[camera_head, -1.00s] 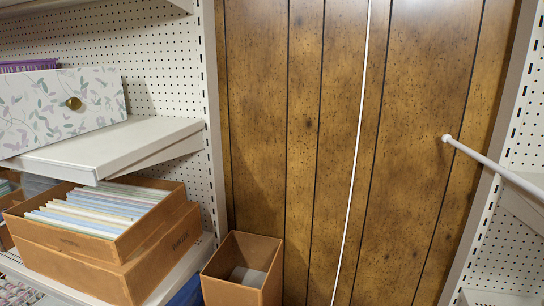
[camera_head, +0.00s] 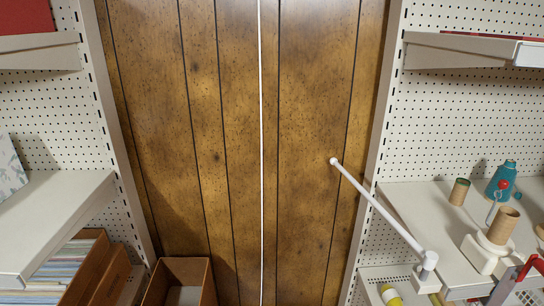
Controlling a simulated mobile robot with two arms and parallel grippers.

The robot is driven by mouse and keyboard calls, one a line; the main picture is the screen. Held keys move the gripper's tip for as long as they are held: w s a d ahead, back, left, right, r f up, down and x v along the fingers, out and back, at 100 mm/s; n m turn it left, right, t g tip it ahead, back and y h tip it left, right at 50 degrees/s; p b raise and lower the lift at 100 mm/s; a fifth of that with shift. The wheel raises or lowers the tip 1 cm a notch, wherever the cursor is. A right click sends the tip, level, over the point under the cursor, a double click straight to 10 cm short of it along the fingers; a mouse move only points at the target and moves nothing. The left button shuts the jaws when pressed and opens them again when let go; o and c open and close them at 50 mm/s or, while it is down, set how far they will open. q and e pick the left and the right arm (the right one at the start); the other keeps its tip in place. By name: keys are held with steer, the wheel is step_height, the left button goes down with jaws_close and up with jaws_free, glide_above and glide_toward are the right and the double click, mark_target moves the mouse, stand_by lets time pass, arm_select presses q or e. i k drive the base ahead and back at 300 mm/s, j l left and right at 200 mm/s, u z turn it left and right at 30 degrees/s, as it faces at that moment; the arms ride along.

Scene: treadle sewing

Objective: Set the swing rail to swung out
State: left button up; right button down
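The swing rail (camera_head: 384,212) is a thin white rod with a small round knob at its free end. Its other end joins a white pivot bracket (camera_head: 427,270) on the front of the right-hand shelf. The rod reaches from the bracket up and left in the picture, across the right edge of the wood-panelled wall. Neither of my grippers shows in the head view.
The right shelf (camera_head: 437,211) holds a teal bottle-like object (camera_head: 501,180), cardboard tubes (camera_head: 460,191), a white stand (camera_head: 484,255) and a red-handled tool (camera_head: 530,268). White shelves (camera_head: 60,210) stand at left. A cardboard box (camera_head: 178,280) sits low before the panelled wall (camera_head: 235,130).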

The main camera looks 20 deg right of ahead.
mark_target(431, 258)
steer(key=z, duration=1.3)
